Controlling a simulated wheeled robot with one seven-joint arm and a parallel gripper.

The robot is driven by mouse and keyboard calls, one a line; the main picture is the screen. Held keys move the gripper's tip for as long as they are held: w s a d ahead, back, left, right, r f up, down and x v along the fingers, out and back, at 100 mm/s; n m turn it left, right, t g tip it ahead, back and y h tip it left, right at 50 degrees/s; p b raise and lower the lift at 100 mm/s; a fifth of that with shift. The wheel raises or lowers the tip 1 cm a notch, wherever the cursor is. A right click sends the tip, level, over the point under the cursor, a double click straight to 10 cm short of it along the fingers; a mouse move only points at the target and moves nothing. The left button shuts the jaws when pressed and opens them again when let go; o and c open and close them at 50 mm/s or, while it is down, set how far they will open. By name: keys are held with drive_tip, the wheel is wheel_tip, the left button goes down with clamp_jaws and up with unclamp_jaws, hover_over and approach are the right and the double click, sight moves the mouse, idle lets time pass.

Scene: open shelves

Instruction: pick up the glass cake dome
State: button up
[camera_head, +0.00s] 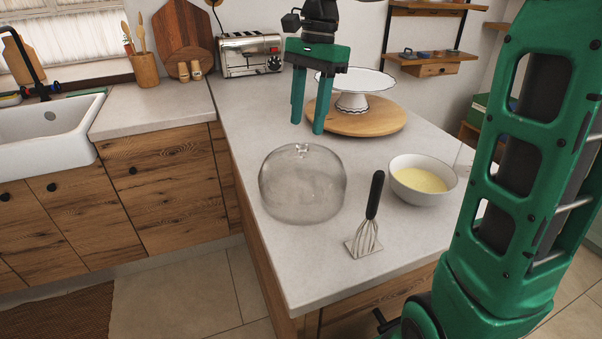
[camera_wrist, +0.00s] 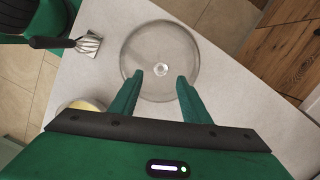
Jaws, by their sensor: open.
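The glass cake dome (camera_head: 302,188) is clear, with a small knob on top, and stands upright on the light counter near its left edge. In the wrist view the dome (camera_wrist: 160,42) is seen from above, with its knob near the middle. My gripper (camera_head: 307,128) is open and empty. It is above the counter, behind and higher than the dome, apart from it. In the wrist view my gripper's fingertips (camera_wrist: 160,75) point toward the dome, one on each side of the knob in the picture.
A white cake stand (camera_head: 368,82) sits on a round wooden board (camera_head: 385,122) behind. A toaster (camera_head: 248,56) stands at the back. The counter left of the gripper is clear.

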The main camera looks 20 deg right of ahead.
sight(303, 145)
drive_tip(key=shift+a+f, duration=0.25)
drive_tip(key=shift+f, duration=1.05)
drive_tip(key=shift+a+f, duration=0.2)
drive_tip(key=shift+f, duration=1.1)
drive_tip(key=c, duration=1)
